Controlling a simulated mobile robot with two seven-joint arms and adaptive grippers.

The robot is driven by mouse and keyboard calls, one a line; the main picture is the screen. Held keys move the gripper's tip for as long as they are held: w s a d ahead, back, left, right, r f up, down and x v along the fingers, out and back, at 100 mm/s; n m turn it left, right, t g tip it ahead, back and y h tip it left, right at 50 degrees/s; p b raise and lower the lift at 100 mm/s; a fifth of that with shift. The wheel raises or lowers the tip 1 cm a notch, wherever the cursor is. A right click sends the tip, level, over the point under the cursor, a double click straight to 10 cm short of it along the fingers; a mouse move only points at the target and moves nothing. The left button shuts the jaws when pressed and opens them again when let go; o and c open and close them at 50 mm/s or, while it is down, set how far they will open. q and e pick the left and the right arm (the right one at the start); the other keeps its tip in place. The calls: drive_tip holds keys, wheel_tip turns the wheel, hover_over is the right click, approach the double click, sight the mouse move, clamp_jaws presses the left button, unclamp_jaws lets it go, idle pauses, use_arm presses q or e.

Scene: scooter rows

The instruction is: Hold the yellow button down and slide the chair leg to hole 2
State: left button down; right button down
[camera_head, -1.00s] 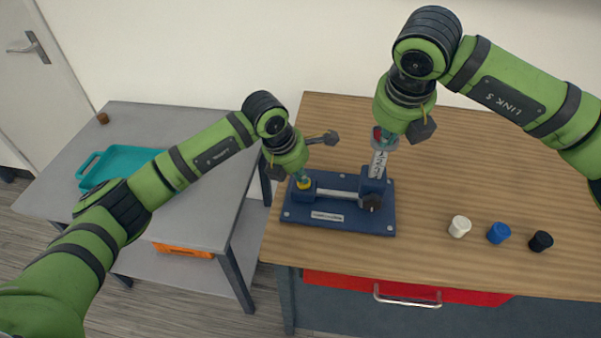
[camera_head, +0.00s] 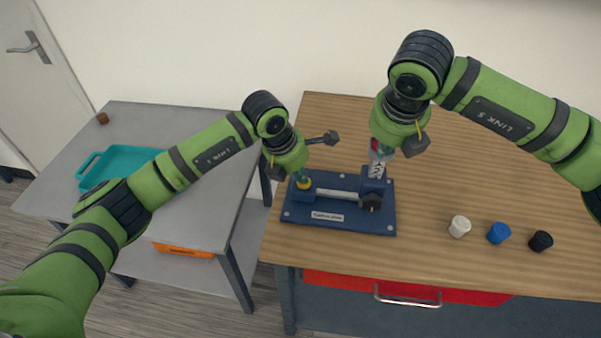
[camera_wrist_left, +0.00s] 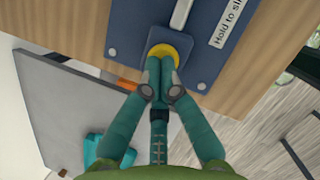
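The yellow button (camera_head: 304,184) sits on the left part of a blue fixture (camera_head: 330,229); it also shows in the left wrist view (camera_wrist_left: 168,49). My left gripper (camera_wrist_left: 157,75) has its fingers together, their tips on or right at the button; whether it is pressed down I cannot tell. The chair leg (camera_head: 376,170) is a light tube with dark markings, standing almost upright in the fixture's right block. My right gripper (camera_head: 383,146) is around its top and appears shut on it; the fingers are partly hidden. The hole numbers are not readable.
A dark knob (camera_head: 371,202) sticks out at the block's front. White (camera_head: 460,226), blue (camera_head: 499,232) and black (camera_head: 541,240) caps stand to the right on the wooden table. A grey table (camera_head: 200,130) with a teal tray (camera_head: 90,183) is at left.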

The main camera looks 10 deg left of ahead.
use_arm(q)
drive_tip(key=shift+f, duration=0.1)
use_arm(e)
drive_tip(key=shift+f, duration=0.55)
idle(0.6)
drive_tip(key=shift+r, duration=0.15)
wheel_tip(320, 180, up, 5)
drive_tip(key=shift+f, duration=0.1)
idle(0.7)
